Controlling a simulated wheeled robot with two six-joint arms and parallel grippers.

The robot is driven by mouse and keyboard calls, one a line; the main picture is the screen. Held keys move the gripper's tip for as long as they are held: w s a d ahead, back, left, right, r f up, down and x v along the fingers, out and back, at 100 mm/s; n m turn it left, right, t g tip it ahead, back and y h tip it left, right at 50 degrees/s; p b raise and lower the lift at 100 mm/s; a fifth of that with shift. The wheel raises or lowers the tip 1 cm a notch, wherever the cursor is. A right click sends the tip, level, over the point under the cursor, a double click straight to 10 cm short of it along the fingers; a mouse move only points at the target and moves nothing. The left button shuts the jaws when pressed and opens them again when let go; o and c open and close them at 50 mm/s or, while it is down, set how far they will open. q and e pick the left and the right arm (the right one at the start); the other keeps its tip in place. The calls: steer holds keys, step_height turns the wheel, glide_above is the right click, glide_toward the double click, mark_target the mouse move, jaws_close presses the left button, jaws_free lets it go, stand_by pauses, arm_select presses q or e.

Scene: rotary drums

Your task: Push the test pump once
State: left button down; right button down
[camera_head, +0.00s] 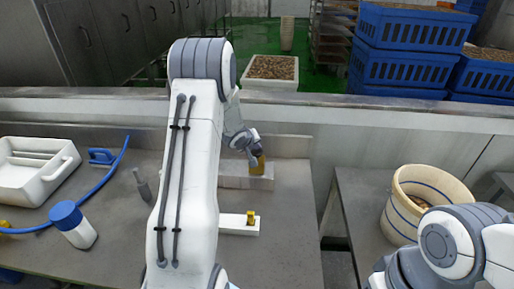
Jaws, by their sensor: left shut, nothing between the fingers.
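A yellow piece (257,166) stands on a long white block (230,181) at the back of the grey table. A second, smaller yellow piece (250,218) sits on another white block (232,224) nearer to me. I cannot tell for sure which of these is the test pump. My left gripper (254,151) is shut and empty, pointing down at the top of the back yellow piece. Whether it touches that piece is too small to tell. My left arm covers the left part of both blocks. My right arm is at the lower right, its gripper out of view.
On the left are a white tub (40,190), a blue-capped white bottle (75,224), a blue hose (112,166) and a grey bottle (142,185). A round bucket (436,180) stands right. A wall ledge (330,106) runs behind. The table right of the blocks is clear.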

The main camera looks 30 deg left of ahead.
mark_target(256, 152)
arm_select(q)
steer(key=shift+f, duration=0.5)
steer(key=shift+s, duration=0.1)
stand_by(0.3)
steer(key=shift+r+p, duration=1.9)
steer(key=shift+p, duration=0.2)
step_height(256, 152, up, 5)
steer(key=p, duration=0.5)
steer(key=shift+p, duration=0.35)
